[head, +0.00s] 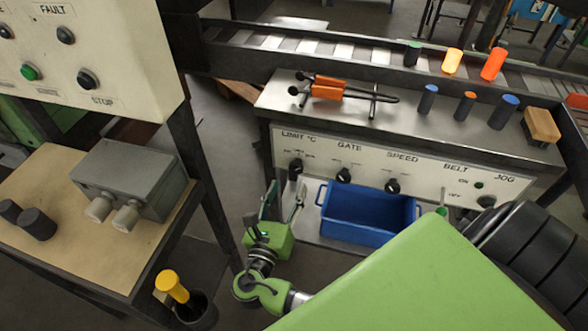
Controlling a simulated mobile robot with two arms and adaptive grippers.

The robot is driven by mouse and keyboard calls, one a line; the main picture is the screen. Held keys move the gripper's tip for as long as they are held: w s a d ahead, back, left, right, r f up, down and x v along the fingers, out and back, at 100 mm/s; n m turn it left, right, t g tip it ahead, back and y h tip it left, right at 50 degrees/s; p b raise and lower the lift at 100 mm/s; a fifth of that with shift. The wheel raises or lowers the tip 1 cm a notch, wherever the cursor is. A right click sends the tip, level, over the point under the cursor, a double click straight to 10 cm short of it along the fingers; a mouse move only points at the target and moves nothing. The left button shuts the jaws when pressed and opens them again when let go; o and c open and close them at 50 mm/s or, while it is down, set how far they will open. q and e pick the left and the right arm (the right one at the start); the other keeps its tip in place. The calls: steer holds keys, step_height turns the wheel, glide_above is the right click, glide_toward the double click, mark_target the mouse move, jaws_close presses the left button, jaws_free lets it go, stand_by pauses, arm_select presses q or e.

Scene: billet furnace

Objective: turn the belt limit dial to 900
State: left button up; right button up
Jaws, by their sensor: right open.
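The belt limit dial (295,167) is a black knob under the label "LIMIT °C" at the left end of the white control panel (345,158). Its scale marks and pointer are too small to read. My right gripper (284,196), with a green body and dark fingers, is open just below and slightly left of the dial. Its fingers point up toward the panel, and nothing shows between them. I cannot tell whether a fingertip touches the dial. My left gripper is not in view.
Other knobs for gate (343,175) and speed (392,186) sit to the right. A blue bin (367,215) stands below the panel, close right of the gripper. Tongs (335,88) and several cylinders lie or stand on the bench top. A dark post (205,180) rises left.

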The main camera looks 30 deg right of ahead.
mark_target(295, 169)
steer(key=x, duration=0.7)
steer(key=shift+w, duration=0.1)
steer(key=c, duration=1.1)
